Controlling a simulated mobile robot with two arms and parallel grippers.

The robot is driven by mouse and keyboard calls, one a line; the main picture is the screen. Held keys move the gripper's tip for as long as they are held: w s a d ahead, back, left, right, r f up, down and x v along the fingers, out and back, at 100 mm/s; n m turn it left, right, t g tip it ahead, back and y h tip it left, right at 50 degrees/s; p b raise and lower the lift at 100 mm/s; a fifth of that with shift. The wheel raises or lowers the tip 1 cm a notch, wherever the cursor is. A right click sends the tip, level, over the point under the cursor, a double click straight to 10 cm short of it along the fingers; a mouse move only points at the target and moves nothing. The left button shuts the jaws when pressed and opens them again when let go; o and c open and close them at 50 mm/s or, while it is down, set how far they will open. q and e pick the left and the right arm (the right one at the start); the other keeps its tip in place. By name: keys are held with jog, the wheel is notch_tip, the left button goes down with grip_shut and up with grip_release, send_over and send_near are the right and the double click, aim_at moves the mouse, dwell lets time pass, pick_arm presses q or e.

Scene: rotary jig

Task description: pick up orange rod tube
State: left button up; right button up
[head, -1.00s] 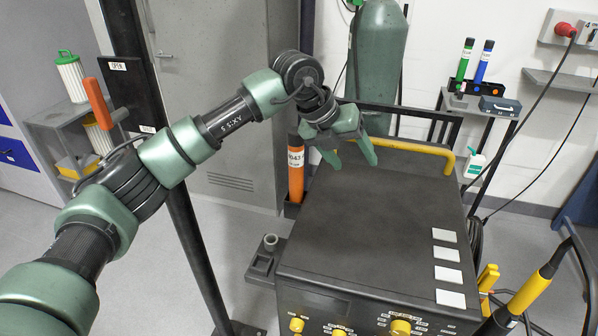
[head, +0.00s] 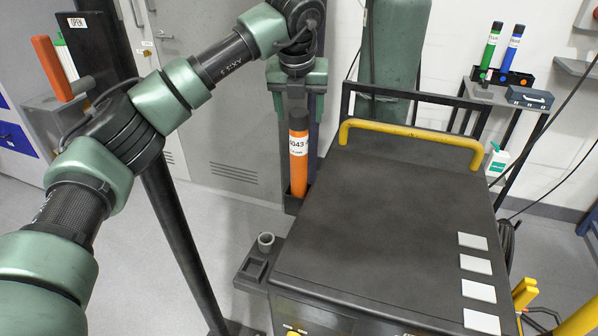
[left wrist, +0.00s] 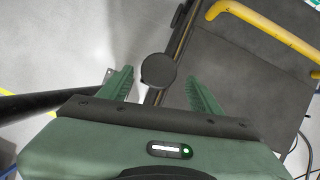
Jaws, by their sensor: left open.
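The orange rod tube (head: 298,165) stands upright in a dark holder at the left back edge of the welding machine, with a black cap and a white label. My left gripper (head: 298,98) is above it, pointing down, with its two green fingers apart on either side of the cap. In the left wrist view the tube's round black cap (left wrist: 158,71) shows between the open fingertips of the left gripper (left wrist: 160,82), with clear gaps on both sides. My right gripper is not in view.
The dark machine top (head: 390,215) has a yellow handle bar (head: 410,132) and white pads (head: 477,266). A small grey cup (head: 265,242) sits on a bracket at left. Green (head: 490,50) and blue (head: 512,48) tubes stand in a rack at back right. A black post (head: 180,220) stands left.

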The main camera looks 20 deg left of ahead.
aim_at(300, 133)
pick_arm(q)
jog(key=p+x, duration=0.1)
jog(key=x, duration=0.2)
jog(key=shift+w, duration=0.1)
jog(key=shift+w+a+f, duration=0.1)
jog(key=shift+a+f, duration=0.05)
jog(key=shift+f, duration=0.2)
jog(key=p+x, duration=0.1)
jog(key=x, duration=0.2)
jog(key=shift+a+f+p, duration=0.1)
jog(key=shift+f+p, duration=0.2)
jog(key=shift+p, duration=0.05)
jog(key=shift+w+f, duration=0.2)
jog(key=shift+f, duration=0.15)
jog(key=shift+r, duration=0.1)
grip_shut()
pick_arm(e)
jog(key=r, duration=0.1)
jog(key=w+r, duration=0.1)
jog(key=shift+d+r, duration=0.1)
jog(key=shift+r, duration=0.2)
